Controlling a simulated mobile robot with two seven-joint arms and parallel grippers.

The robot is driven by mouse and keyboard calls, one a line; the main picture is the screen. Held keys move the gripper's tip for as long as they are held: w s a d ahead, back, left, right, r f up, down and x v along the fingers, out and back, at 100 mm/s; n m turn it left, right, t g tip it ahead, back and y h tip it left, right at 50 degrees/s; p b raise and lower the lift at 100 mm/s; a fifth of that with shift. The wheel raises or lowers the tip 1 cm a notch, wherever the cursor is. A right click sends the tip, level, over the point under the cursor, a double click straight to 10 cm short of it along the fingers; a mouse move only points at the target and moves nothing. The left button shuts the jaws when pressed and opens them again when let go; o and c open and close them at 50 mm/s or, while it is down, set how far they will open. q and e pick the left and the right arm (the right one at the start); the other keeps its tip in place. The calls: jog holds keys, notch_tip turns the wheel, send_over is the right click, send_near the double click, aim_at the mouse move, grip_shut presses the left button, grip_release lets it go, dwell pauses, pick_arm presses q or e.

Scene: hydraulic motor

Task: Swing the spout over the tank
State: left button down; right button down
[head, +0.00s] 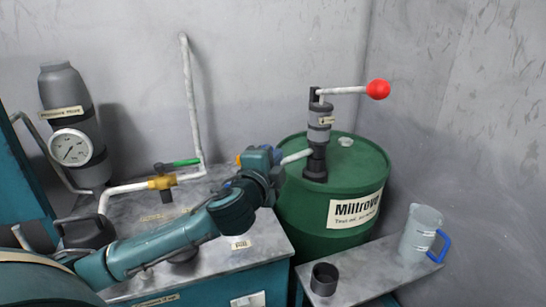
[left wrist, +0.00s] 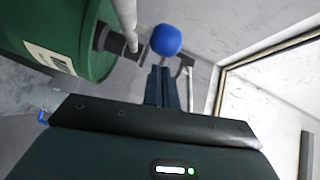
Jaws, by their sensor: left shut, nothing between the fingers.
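A grey and black hand pump (head: 318,135) stands on the green drum (head: 300,215). A short pale spout (head: 297,156) comes out of its left side, towards my left gripper (head: 262,160). In the left wrist view a blue ball (left wrist: 166,40) is just beyond the fingertips of my left gripper (left wrist: 164,72). The fingers are shut with nothing between them; I cannot tell whether they touch the ball. The spout's outer end is hidden in the head view. The teal tank with a grey top (head: 262,247) stands left of the drum, partly covered by my left arm.
The pump lever with a red ball (head: 377,89) points right. A clear jug with a blue handle (head: 421,235) and a dark cup (head: 324,279) stand on a low grey shelf (head: 375,268). A white pipe with a green-handled valve (head: 180,163) rises behind my arm.

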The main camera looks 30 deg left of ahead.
pick_arm(q)
jog(key=shift+w+a, duration=0.1)
jog(key=shift+a, duration=0.15)
jog(key=a, duration=0.2)
jog(key=w+a, duration=0.1)
jog(key=a, duration=0.1)
jog(key=shift+p, duration=0.4)
jog(key=shift+a+r, duration=0.1)
